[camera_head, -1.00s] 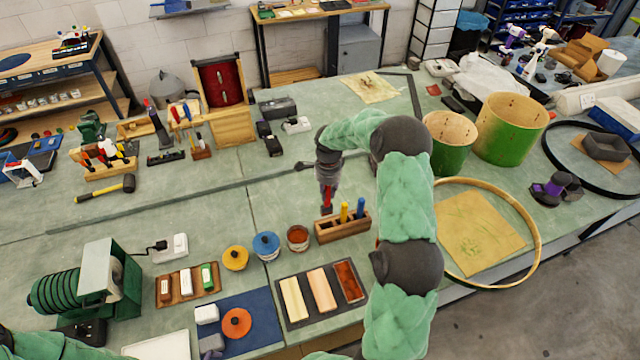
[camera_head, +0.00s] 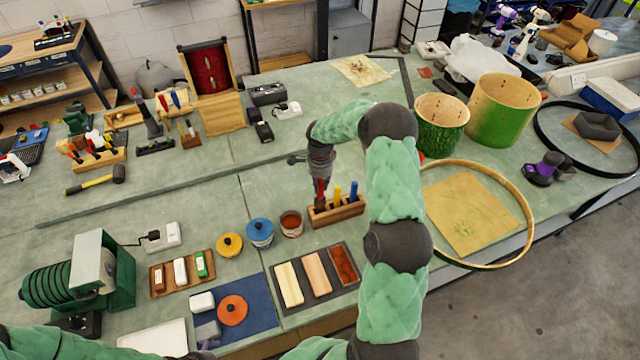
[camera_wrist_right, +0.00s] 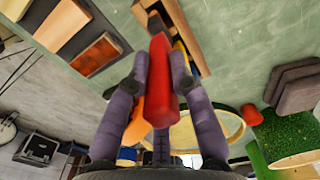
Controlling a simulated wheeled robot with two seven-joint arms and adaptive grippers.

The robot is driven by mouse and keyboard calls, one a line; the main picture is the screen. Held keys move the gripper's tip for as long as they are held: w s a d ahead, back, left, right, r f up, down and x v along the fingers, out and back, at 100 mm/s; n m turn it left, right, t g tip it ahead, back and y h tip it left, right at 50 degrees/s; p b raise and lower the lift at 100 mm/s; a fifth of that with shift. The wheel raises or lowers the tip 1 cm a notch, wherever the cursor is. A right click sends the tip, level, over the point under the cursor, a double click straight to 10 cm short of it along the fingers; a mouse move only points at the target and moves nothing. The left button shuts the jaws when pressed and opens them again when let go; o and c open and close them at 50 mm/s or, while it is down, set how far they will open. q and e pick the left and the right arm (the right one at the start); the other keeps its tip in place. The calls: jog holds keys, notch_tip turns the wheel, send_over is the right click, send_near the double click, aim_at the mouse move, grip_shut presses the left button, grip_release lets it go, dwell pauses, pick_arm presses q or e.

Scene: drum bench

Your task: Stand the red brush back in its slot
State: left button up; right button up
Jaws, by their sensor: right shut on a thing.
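The red brush (camera_head: 320,190) is upright between the fingers of my right gripper (camera_head: 320,181), over the left end of the wooden slot block (camera_head: 346,212). Its lower end meets the block's top in the head view; I cannot tell whether it is in the slot or just above. A yellow brush (camera_head: 337,196) and a blue brush (camera_head: 353,191) stand in the block. In the right wrist view the red brush (camera_wrist_right: 161,82) fills the space between the fingers, and the block (camera_wrist_right: 185,35) is partly hidden behind it. My left gripper is out of view.
An orange-filled jar (camera_head: 291,223) and a blue-lidded tin (camera_head: 260,233) stand left of the block. A dark tray (camera_head: 318,291) lies in front. A wooden hoop (camera_head: 533,232) and green drum shells (camera_head: 440,124) are to the right. The bench behind the block is mostly clear.

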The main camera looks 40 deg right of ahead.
aim_at(320, 200)
jog(key=shift+b, duration=0.65)
dwell(1.3)
jog(key=shift+f, duration=0.2)
jog(key=shift+f+b, duration=3.85)
jog(key=shift+f, duration=0.45)
jog(key=o, duration=0.9)
jog(key=shift+o, duration=0.2)
